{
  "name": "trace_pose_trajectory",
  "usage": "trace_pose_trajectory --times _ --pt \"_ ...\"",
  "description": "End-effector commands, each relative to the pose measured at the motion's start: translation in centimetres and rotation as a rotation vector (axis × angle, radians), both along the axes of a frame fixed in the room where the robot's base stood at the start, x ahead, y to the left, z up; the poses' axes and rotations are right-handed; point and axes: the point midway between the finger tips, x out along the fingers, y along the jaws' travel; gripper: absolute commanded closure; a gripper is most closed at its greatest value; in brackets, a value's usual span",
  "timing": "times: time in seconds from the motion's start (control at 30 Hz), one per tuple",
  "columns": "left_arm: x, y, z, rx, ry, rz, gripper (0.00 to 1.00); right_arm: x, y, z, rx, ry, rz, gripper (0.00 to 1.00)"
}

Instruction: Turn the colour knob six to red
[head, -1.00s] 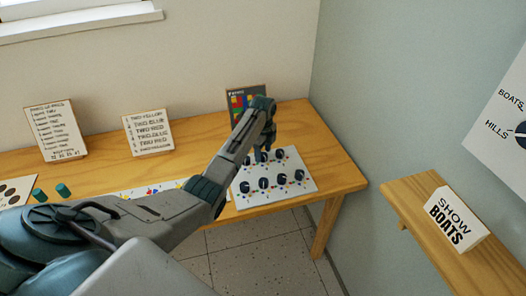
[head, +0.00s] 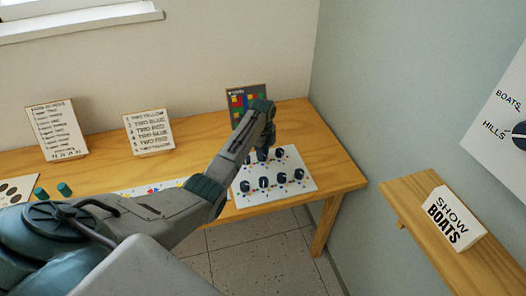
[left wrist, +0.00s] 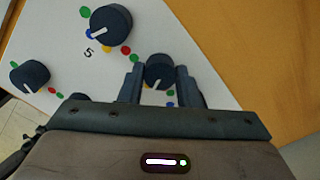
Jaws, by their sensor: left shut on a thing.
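The white panel (head: 250,197) with several dark round knobs lies on the wooden table, each knob ringed by coloured dots. My left gripper (head: 270,150) reaches down onto a back-row knob. In the left wrist view its fingers (left wrist: 159,82) are shut on a dark knob (left wrist: 157,70), one on each side. That knob's white pointer slants toward the bottom of the picture. My right gripper is not in view.
A card with a colour list (head: 149,132), another card (head: 56,130) and a colour-grid board (head: 246,101) stand at the back of the table (head: 330,168). A "SHOW BOATS" sign (head: 456,218) sits on a shelf (head: 412,196) at the right.

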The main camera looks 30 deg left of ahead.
Motion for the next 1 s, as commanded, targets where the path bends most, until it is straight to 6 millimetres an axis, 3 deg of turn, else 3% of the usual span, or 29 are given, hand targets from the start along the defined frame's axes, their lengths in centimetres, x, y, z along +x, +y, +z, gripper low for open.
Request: trace_pose_trajectory --times 0.5,1.0 --pt "0.0 -0.1 0.4 -0.002 0.001 0.373 0.92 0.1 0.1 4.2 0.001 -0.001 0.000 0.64" --pt "0.1 -0.1 0.2 -0.001 -0.002 0.635 0.92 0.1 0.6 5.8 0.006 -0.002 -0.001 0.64"
